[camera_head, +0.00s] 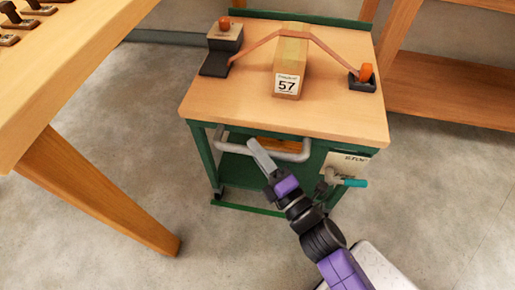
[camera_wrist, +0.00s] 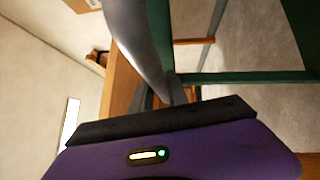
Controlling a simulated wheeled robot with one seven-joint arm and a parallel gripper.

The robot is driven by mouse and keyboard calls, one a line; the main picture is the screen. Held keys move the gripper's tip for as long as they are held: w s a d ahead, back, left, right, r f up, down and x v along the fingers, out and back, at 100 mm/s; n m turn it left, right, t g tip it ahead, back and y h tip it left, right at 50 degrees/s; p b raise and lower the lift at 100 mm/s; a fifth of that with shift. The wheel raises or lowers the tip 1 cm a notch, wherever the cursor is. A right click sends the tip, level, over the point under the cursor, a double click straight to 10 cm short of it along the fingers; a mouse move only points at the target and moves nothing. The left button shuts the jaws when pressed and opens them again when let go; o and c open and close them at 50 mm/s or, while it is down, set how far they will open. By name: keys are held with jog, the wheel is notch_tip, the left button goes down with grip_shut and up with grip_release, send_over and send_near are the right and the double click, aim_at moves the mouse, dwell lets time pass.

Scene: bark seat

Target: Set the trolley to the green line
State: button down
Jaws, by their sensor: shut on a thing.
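The trolley (camera_head: 345,120) has a pale wooden top and a green frame, and stands on the concrete floor. Its grey bar handle (camera_head: 292,157) runs along the near side, below the top. My gripper (camera_head: 258,152) reaches the handle from the front and is shut on it, near its middle. In the wrist view the grey handle (camera_wrist: 140,40) runs down between the fingers of my gripper (camera_wrist: 167,97). A wooden block (camera_head: 290,60) labelled 57 lies on the top under an orange strap. I see no green line on the visible floor.
A lever with a teal grip (camera_head: 354,183) sits on the trolley's front, right of the handle, beside a lettered plate (camera_head: 346,164). A wooden table (camera_head: 60,60) with a slanting leg stands close on the left. Wooden shelving (camera_head: 450,90) stands behind right. Floor in front right is clear.

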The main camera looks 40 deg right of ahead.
jog(key=shift+d+f, duration=0.1)
jog(key=shift+f, duration=0.05)
jog(key=c, duration=1.3)
grip_release()
jog(key=s+p, duration=0.1)
jog(key=s, duration=0.6)
jog(key=shift+s+a+f, duration=0.35)
jog(key=shift+a+f, duration=0.1)
